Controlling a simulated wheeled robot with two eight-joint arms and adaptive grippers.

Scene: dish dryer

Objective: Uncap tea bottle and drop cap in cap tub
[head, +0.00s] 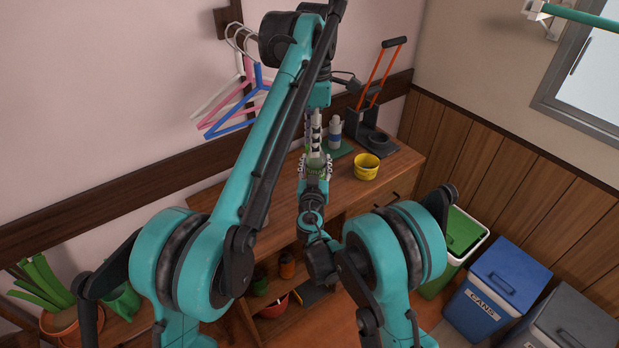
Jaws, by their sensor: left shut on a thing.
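The tea bottle (315,168), with a green label, stands upright near the middle of the head view. My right gripper (315,163) comes from below, with a finger on each side of the bottle, closed around it. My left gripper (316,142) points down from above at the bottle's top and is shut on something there. The cap is hidden by its fingers, and I cannot tell whether it is apart from the bottle. A yellow tub (366,168), which looks like the cap tub, stands on the wooden counter to the right of the grippers.
A white bottle (335,131) stands behind the grippers on a green mat (345,149). A dark stand (368,132) with orange-red rods is at the counter's back right. Hangers (232,128) hang on the wall. Bare counter (395,162) lies right of the tub. Bins (497,290) stand at right.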

